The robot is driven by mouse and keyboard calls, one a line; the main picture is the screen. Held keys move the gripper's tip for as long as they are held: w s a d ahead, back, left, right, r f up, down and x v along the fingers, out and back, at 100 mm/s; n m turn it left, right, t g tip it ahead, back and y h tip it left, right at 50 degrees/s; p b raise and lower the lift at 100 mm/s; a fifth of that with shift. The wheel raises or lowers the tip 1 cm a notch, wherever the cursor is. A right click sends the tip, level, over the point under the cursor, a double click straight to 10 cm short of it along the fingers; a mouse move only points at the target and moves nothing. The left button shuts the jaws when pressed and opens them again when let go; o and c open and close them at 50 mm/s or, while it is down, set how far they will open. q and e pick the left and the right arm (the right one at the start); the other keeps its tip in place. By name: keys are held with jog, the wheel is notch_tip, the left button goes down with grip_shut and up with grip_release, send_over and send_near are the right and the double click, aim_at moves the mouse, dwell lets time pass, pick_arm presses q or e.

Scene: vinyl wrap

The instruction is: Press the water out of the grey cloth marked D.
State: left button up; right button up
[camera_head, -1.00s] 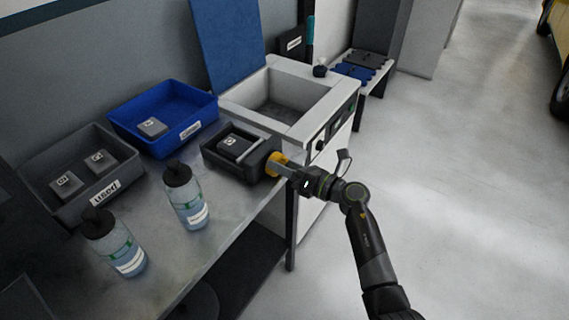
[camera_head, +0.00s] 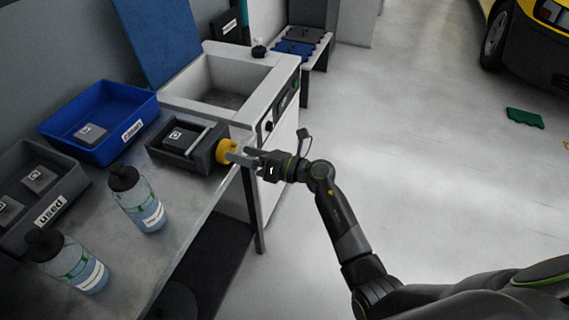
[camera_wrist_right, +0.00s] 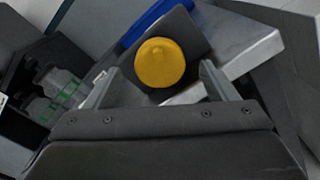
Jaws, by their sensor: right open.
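A grey cloth (camera_head: 181,138) with a small white label lies in a dark press box (camera_head: 165,155) on the bench; I cannot read its letter clearly. A yellow round knob (camera_head: 226,151) sits on the box's right end; it also shows in the right wrist view (camera_wrist_right: 160,62). My right gripper (camera_head: 236,155) is open and empty at the knob. In the right wrist view its fingers (camera_wrist_right: 160,72) stand either side of the knob, with gaps visible; I cannot tell whether the tips reach past it. My left gripper is not in view.
A blue tray (camera_head: 60,137) labelled clean holds one grey cloth (camera_head: 90,133). A grey tray (camera_head: 72,182) labelled used holds two cloths. Two bottles (camera_head: 150,212) (camera_head: 88,275) stand in front. A sink (camera_head: 185,90) is behind the box. Open floor lies right.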

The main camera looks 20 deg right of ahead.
jog(key=b+v, duration=0.1)
jog(key=v, duration=1.3)
jog(key=shift+s+d+b, duration=0.2)
jog(key=shift+b, duration=0.1)
